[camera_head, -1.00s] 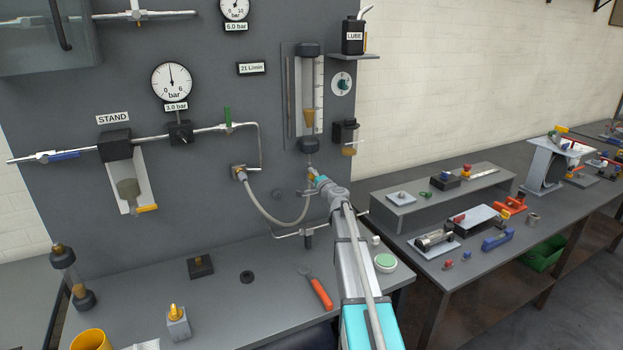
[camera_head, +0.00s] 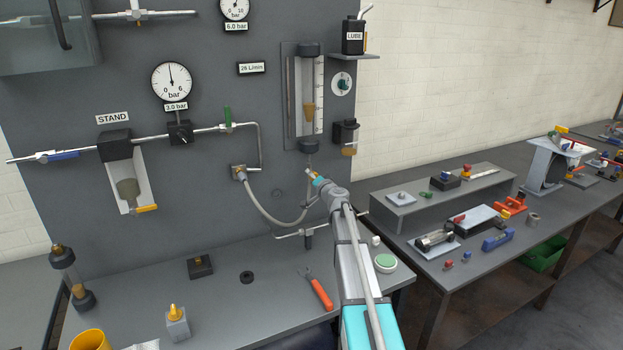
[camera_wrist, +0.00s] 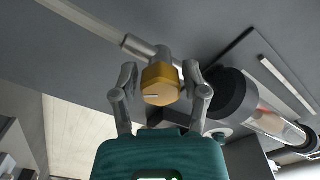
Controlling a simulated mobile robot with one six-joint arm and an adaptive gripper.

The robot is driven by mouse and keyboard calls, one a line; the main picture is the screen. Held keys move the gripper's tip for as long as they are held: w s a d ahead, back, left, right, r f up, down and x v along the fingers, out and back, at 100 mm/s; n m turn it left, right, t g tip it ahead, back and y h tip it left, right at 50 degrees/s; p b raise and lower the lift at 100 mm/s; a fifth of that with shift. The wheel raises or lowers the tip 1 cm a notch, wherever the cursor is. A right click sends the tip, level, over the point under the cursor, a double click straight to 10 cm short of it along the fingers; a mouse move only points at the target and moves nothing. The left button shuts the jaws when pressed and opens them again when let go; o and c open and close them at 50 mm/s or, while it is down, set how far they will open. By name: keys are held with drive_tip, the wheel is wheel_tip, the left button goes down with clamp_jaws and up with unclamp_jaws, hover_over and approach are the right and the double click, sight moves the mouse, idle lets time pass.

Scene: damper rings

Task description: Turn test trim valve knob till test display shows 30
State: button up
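The trim valve knob (camera_wrist: 160,84) is a brass-yellow faceted cap with a pale mark on its face, on a grey pipe fitting in the wrist view. My gripper (camera_wrist: 160,80) has one finger on each side of it, with a small gap showing on both sides, so it looks open around the knob. In the head view my gripper (camera_head: 316,180) is at the fitting below the flow tube and mostly hides the knob. The flow display (camera_head: 251,68) reads 26 L/min. The flow tube (camera_head: 308,95) holds an amber float around mid-height.
A pressure gauge (camera_head: 171,82) labelled 3.0 bar is at the left of the panel. A curved hose (camera_head: 265,212) runs left of my gripper. The flow tube's dark lower end (camera_wrist: 232,93) is close to my right finger.

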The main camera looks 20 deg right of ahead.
drive_tip(key=shift+o, duration=0.7)
drive_tip(key=shift+s, duration=0.2)
drive_tip(key=shift+s, duration=0.35)
drive_tip(key=shift+s, duration=0.55)
drive_tip(key=s, duration=0.6)
drive_tip(key=shift+d, duration=0.15)
idle(0.5)
